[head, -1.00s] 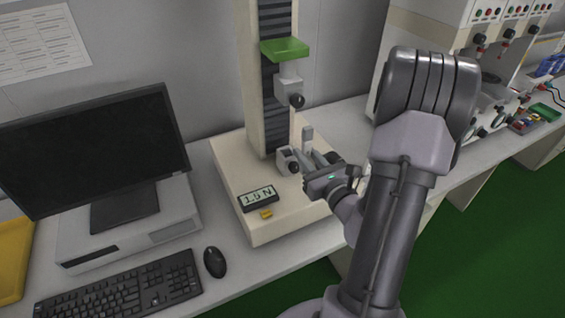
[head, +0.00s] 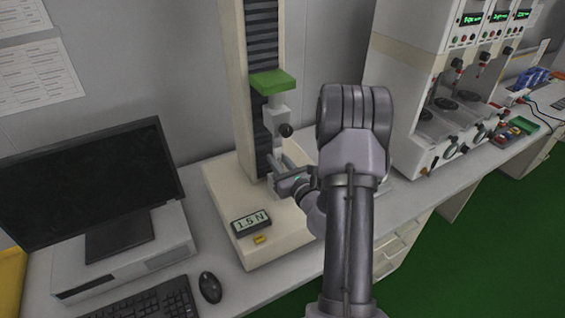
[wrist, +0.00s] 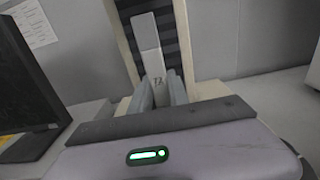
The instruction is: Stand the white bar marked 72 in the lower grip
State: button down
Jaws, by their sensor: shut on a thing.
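The white bar marked 72 (wrist: 147,38) stands close to upright between the two fingers of my gripper (wrist: 161,92) in the wrist view. The fingers are shut on its lower part, around the mark. In the head view my gripper (head: 287,179) is low in front of the testing machine's column, at the lower grip (head: 273,188). My gripper and arm hide much of that grip, so I cannot tell whether the bar's foot is inside it. The upper grip (head: 281,112), with a black knob, hangs above under a green block.
The machine's pale base (head: 222,190) carries a display (head: 250,222) reading 1.5 N and a small yellow piece (head: 260,239). A monitor (head: 90,190), keyboard (head: 145,300) and mouse (head: 210,287) lie left. Another instrument (head: 400,100) stands right.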

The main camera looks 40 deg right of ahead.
jog(key=shift+w+d, duration=0.1)
jog(key=shift+w, duration=0.2)
jog(key=shift+f, duration=0.15)
jog(key=shift+f+b, duration=0.75)
jog(key=shift+f+b, duration=1.2)
jog(key=shift+f, duration=0.25)
jog(key=c, duration=1.2)
grip_release()
jog(key=shift+o, duration=0.2)
